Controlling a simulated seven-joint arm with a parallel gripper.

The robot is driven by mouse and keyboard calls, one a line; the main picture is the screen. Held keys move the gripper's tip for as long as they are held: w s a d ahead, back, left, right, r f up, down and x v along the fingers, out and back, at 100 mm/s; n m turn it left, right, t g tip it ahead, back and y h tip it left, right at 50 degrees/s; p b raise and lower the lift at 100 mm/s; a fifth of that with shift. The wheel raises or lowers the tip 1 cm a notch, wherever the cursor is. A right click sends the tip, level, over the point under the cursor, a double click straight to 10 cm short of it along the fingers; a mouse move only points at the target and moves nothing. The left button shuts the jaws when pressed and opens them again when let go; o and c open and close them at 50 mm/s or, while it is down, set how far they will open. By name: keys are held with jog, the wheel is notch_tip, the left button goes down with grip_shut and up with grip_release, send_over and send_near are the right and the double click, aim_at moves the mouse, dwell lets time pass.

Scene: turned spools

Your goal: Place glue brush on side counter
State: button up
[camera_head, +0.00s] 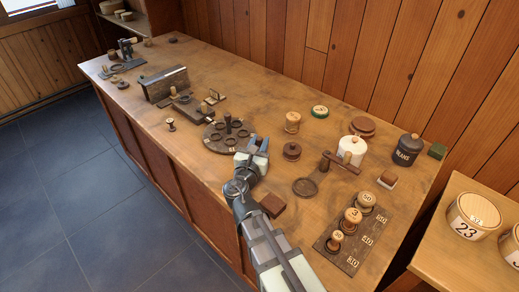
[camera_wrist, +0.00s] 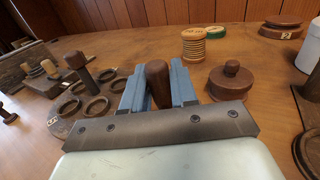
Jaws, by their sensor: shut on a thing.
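My gripper (camera_head: 257,148) is above the main counter, just right of the round dark rack. In the wrist view its blue fingers (camera_wrist: 157,88) are shut on a brown wooden handle, which I take to be the glue brush (camera_wrist: 158,84). The handle's rounded end shows between the fingers; its lower part and any bristles are hidden behind the gripper's body. In the head view the brush is too small to make out clearly. A separate lighter wooden counter (camera_head: 440,243), which I take to be the side counter, stands at the lower right, apart from my gripper.
Two numbered round tubs (camera_head: 477,216) stand on the right counter, with bare wood left of them. Between there and my gripper are a board of spools (camera_head: 350,258), a white pot (camera_head: 352,150) and a dark jar (camera_head: 407,150). A gap separates both counters.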

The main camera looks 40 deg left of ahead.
grip_shut()
jog(key=shift+r, duration=5)
